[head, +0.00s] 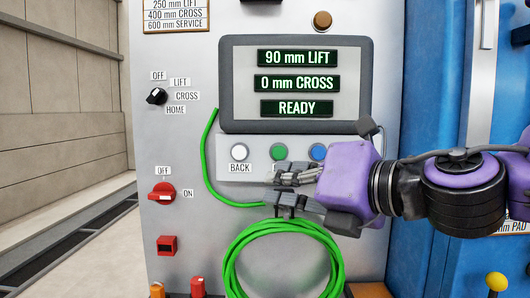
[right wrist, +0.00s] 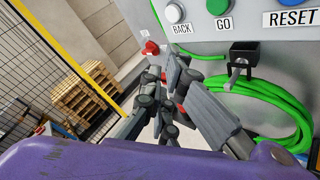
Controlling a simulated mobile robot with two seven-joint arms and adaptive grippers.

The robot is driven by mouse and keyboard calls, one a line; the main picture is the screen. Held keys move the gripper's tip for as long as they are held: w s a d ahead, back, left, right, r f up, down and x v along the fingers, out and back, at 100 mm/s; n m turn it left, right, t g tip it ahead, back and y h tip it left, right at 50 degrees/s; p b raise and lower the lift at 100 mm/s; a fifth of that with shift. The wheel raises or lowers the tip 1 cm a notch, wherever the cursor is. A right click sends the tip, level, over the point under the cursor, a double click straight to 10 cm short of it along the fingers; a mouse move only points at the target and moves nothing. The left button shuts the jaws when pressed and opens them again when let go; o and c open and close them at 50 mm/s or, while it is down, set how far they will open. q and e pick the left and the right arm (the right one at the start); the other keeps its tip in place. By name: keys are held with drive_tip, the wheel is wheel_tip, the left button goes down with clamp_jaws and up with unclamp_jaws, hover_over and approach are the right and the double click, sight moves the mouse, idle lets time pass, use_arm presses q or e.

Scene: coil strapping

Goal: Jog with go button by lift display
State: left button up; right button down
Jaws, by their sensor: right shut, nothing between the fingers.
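The lift display (head: 295,84) reads 90 mm LIFT, 0 mm CROSS and READY. Below it are a white BACK button (head: 239,151), the green GO button (head: 279,152) and a blue RESET button (head: 317,151). In the right wrist view the GO button (right wrist: 217,6) is at the top edge. My right gripper (head: 276,189) is shut and empty, just below the GO button in the head view, and hides most of its label. I see no contact with the button. A black selector knob (head: 156,96) is marked OFF, LIFT, CROSS and HOME. My left gripper is not in view.
A green hose coil (head: 284,264) hangs below the buttons, on a dark hook (right wrist: 241,58) in the right wrist view. A red OFF/ON switch (head: 161,193) is at the panel's left. A wooden pallet stack (right wrist: 84,96) stands beyond a mesh fence.

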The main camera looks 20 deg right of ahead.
sight(279, 153)
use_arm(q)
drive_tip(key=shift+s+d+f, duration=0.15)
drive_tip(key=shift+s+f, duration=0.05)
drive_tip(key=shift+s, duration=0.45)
use_arm(e)
drive_tip(key=shift+s+d, duration=0.1)
